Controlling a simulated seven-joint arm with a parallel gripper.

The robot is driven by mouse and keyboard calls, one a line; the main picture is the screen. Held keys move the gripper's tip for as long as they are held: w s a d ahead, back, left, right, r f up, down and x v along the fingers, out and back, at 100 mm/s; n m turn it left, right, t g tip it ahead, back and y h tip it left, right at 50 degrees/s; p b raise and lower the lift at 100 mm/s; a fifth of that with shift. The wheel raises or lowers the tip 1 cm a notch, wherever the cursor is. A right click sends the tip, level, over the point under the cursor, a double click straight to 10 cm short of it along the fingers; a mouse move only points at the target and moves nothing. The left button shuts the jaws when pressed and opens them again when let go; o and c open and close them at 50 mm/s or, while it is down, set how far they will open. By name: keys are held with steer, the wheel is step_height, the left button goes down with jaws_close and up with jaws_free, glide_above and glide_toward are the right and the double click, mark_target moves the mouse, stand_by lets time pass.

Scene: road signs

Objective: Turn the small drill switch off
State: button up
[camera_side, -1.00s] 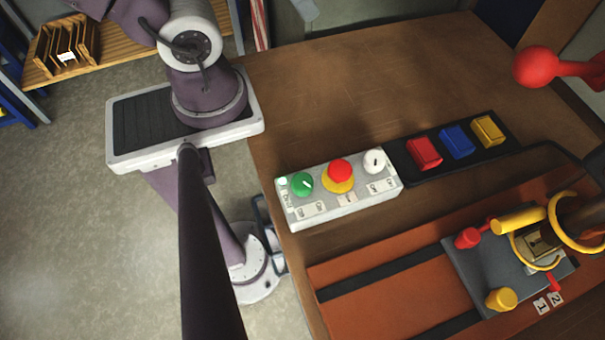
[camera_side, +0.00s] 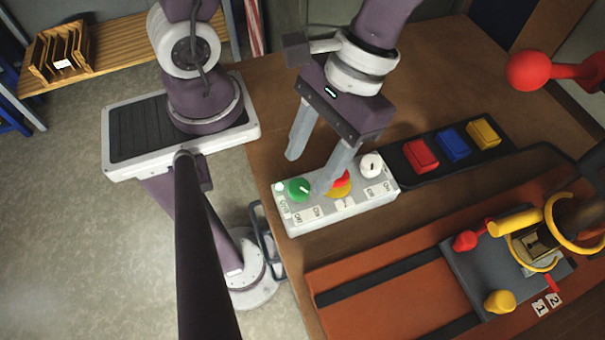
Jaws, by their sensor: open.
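A pale grey control box (camera_side: 345,207) sits on the brown table. On it are a green rotary knob (camera_side: 298,189) at the left, a red button on a yellow base (camera_side: 342,190) in the middle, and a white rotary knob (camera_side: 371,165) at the right. Small labels by the knobs are too small to read, so I cannot tell which one is the drill switch. My gripper (camera_side: 306,173) is open and empty, above the box's left part. One finger is behind the box; the other partly covers the red button. I cannot tell whether it touches anything.
A black panel with red, blue and yellow blocks (camera_side: 453,146) adjoins the box at the right. An orange board (camera_side: 370,300) with a grey fixture (camera_side: 465,265) lies in front. A red ball-ended handle (camera_side: 526,70) juts in at the right. The table behind is mostly clear.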

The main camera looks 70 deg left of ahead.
mark_target(300, 187)
steer(key=x, duration=0.4)
steer(key=shift+f, duration=0.2)
jaws_close()
steer(key=shift+m, duration=0.3)
steer(key=m+y, duration=0.1)
steer(key=m, duration=0.2)
steer(key=m+y, duration=0.1)
steer(key=m, duration=0.1)
steer(key=shift+d+m, duration=0.2)
steer(key=shift+m, duration=0.2)
steer(key=m+y, duration=0.1)
steer(key=m, duration=0.1)
steer(key=m+t+y, duration=0.1)
steer(key=m, duration=0.2)
steer(key=shift+d, duration=0.1)
steer(key=shift+m, duration=0.4)
jaws_free()
steer(key=shift+s, duration=0.1)
